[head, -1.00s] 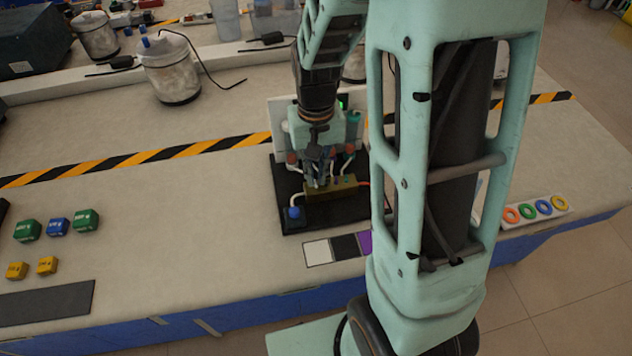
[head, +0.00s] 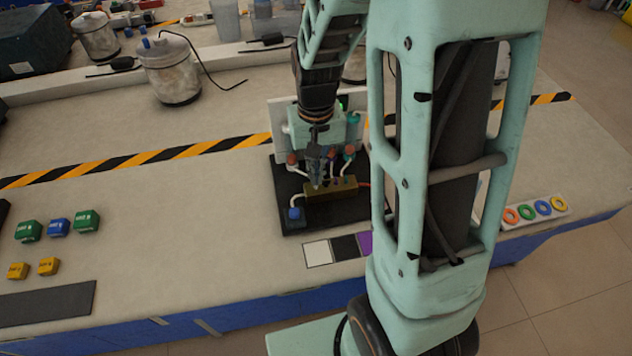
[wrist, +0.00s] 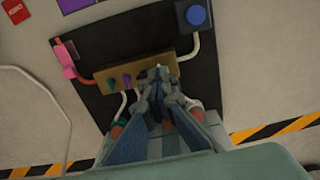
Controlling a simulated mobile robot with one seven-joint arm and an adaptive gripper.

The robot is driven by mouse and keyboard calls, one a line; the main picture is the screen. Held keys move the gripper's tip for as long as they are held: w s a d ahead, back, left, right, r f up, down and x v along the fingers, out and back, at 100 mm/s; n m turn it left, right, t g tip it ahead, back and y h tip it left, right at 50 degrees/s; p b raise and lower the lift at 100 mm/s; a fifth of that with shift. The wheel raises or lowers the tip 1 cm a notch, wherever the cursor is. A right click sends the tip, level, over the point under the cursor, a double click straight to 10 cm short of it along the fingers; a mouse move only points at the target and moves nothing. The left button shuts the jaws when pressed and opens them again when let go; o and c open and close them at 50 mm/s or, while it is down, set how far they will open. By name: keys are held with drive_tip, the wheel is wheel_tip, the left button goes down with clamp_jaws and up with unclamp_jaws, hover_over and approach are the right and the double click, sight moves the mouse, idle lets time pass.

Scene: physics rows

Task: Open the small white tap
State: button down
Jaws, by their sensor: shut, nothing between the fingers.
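A brass block (head: 345,188) with small taps stands on a black board (head: 325,216); the block also shows in the wrist view (wrist: 105,76). In the wrist view, a green tap (wrist: 110,84) and a purple tap (wrist: 127,80) sit on its left part. My gripper (head: 316,184) is shut and empty, pointing down at the block's left part in the head view. In the wrist view its fingertips (wrist: 158,76) are over the block's right part. Something pale shows there, but the small white tap is hard to tell from the fingertips. I cannot tell whether they touch.
A blue-capped fitting (head: 294,214) stands at the board's front left corner, joined by a pale tube. A pink fitting (wrist: 65,62) is at the block's other end. A white panel (head: 281,118) rises behind.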

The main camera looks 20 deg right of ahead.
drive_tip(key=n, duration=0.5)
drive_tip(key=shift+b, duration=0.3)
drive_tip(key=shift+n, duration=1)
drive_tip(key=n, duration=0.3)
drive_tip(key=shift+n+p, duration=0.6)
drive_tip(key=shift+n, duration=1.3)
